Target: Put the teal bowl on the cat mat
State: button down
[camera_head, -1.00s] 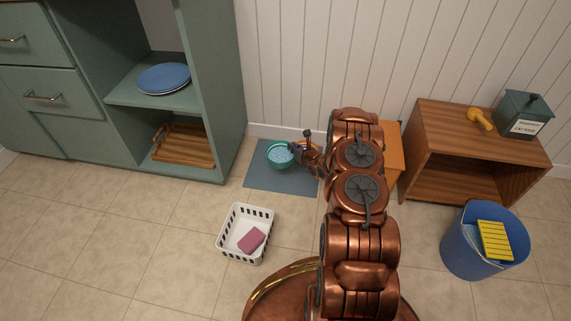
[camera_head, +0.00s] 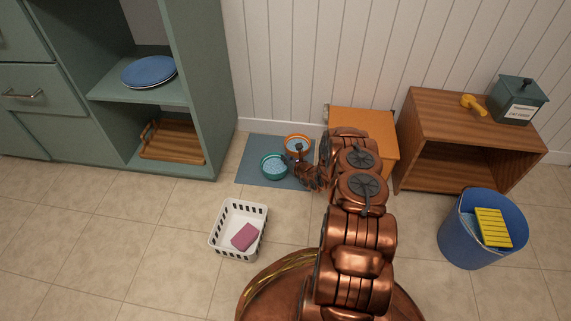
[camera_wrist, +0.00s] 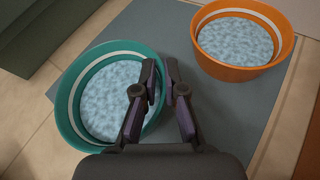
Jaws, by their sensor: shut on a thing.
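The teal bowl (camera_head: 273,167), filled with a pale blue speckled content, is over the front middle of the blue-grey cat mat (camera_head: 252,147). I cannot tell whether it rests on the mat or is held just above it. In the wrist view the teal bowl (camera_wrist: 66,105) looks upright, near the mat's edge, with the mat (camera_wrist: 150,25) beyond it. My gripper (camera_head: 290,164) reaches in from the right. In the wrist view my gripper (camera_wrist: 162,80) is shut on the bowl's right rim, one finger inside and one outside.
An orange bowl (camera_head: 298,143) with similar content stands behind on the mat, apart from the teal one. An orange box (camera_head: 362,122) and wooden shelf (camera_head: 420,110) stand right. A white basket (camera_head: 216,228) and blue bucket (camera_head: 462,240) are in front. Green cabinets stand left.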

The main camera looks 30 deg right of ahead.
notch_tip(320, 180, down, 2)
jog(key=shift+f, duration=0.1)
jog(key=shift+a, duration=0.1)
jog(key=c, duration=1.3)
grip_release()
jog(key=shift+o, duration=0.2)
